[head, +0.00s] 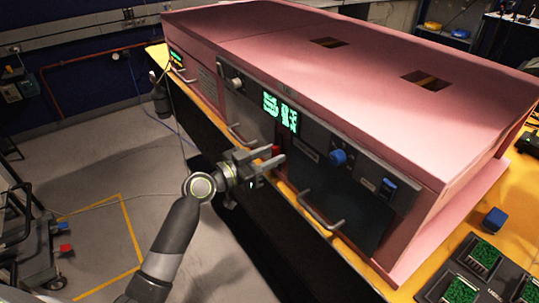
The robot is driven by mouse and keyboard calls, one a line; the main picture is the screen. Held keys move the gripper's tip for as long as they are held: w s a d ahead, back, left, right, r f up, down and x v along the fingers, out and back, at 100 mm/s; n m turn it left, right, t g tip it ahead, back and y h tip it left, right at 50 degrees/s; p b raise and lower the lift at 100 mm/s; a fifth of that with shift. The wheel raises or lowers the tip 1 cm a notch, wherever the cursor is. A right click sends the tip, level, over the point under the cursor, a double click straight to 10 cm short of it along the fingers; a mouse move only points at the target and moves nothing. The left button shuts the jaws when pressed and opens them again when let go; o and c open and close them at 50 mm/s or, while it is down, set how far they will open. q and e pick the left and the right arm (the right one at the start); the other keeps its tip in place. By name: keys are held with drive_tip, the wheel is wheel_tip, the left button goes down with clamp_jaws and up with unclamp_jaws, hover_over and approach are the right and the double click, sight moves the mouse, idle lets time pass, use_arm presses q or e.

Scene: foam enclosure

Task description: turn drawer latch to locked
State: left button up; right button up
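A pink foam enclosure (330,70) stands on a yellow-topped bench, with dark panels along its front. A small red part (276,150), which looks like the latch handle, shows on the front below the green display. My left gripper (272,158) is right at this red part, its fingers apart. The fingers partly hide the red part, and I cannot tell whether they touch it. Whether the latch is turned is too small to tell. My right gripper is not in view.
Bar handles stick out along the front, one (322,214) right of my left gripper and one (240,136) left of it. A blue knob (338,157) is on the right panel. Green circuit boards (484,256) lie on the bench at right.

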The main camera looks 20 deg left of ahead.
use_arm(q)
clamp_jaws()
drive_tip(key=n, duration=0.3)
drive_tip(key=shift+a, duration=0.1)
drive_tip(key=shift+w+a+f+n+p, duration=0.15)
drive_tip(key=shift+n+p, duration=0.95)
drive_tip(key=shift+n, duration=2.65)
drive_tip(key=shift+f+n+p, duration=0.1)
drive_tip(key=shift+n+p, duration=0.95)
drive_tip(key=shift+n, duration=2.7)
